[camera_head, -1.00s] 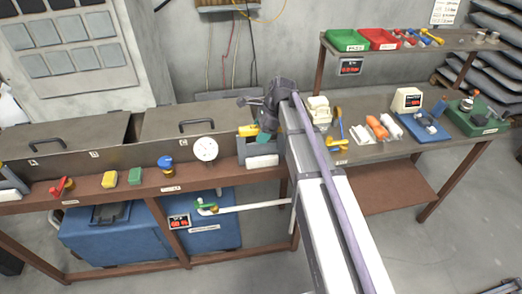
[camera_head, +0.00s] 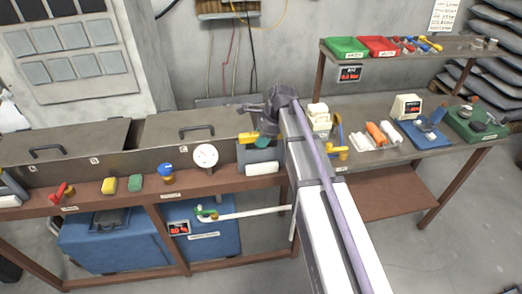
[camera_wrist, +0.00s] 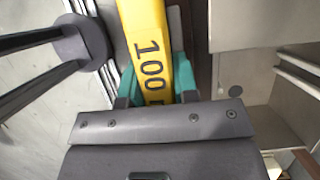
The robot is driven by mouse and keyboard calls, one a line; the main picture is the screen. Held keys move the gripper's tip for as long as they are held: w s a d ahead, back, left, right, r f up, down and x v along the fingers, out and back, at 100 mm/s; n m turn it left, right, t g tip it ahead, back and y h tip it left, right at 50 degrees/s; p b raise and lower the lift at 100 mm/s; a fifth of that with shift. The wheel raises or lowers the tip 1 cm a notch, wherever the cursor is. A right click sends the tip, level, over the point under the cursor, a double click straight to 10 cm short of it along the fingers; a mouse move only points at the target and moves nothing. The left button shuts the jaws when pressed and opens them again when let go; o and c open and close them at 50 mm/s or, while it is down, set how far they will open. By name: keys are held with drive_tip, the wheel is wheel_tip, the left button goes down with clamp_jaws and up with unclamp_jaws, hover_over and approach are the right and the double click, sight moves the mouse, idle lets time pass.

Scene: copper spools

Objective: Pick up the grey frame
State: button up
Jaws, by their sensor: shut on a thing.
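My gripper (camera_head: 264,143) is at the right end of the brown bench, with its teal fingers pointing down. The wrist view shows the teal fingers on both sides of a yellow bar (camera_wrist: 144,30) marked "100", and my gripper (camera_wrist: 158,98) is shut on it. In the head view the yellow bar (camera_head: 248,138) sticks out left of the fingers. A grey frame (camera_head: 253,156) stands just below the fingers, beside a white block (camera_head: 262,168). I cannot tell whether the yellow bar is joined to this frame. My arm hides its right side.
A white dial gauge (camera_head: 205,156) stands close on the left. Blue (camera_head: 166,170), green (camera_head: 135,182), yellow (camera_head: 109,184) and red (camera_head: 62,192) parts line the bench edge. A dark lidded box (camera_head: 185,128) lies behind. A second bench (camera_head: 375,165) with several parts is at right.

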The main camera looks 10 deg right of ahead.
clamp_jaws()
wheel_tip(320, 180, up, 10)
drive_tip(key=p, duration=1)
drive_tip(key=shift+r, duration=0.15)
wheel_tip(320, 180, up, 6)
drive_tip(key=p, duration=0.6)
drive_tip(key=shift+d, duration=0.1)
